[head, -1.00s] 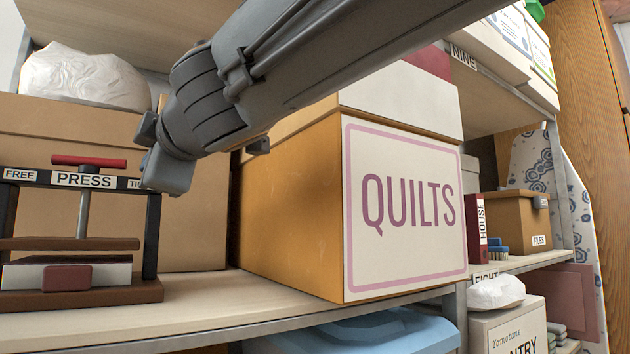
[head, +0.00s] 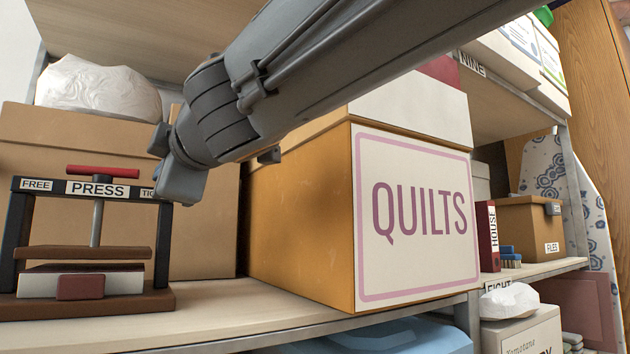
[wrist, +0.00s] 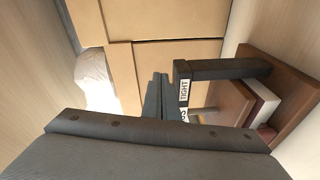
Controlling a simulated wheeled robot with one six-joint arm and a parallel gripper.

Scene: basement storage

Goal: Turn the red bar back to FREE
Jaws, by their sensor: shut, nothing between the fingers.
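The red bar (head: 103,172) sits on top of a vertical screw above the dark crossbeam of the press (head: 150,250). It looks roughly in line with the beam. The beam carries the labels FREE (head: 37,185) at left, PRESS in the middle and TIGHT, partly covered, at right. My gripper (head: 180,182) is just right of the bar, overlapping the beam's right end in the head view. In the wrist view my gripper (wrist: 160,97) shows its fingers together and empty, beside the TIGHT label (wrist: 184,93). The red bar is not visible there.
The press stands on a wooden shelf (head: 225,310). A large cardboard box (head: 215,225) is behind it, with a white bag (head: 98,88) on top. The QUILTS box (head: 300,220) is close on the right of my gripper. The shelf front is clear.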

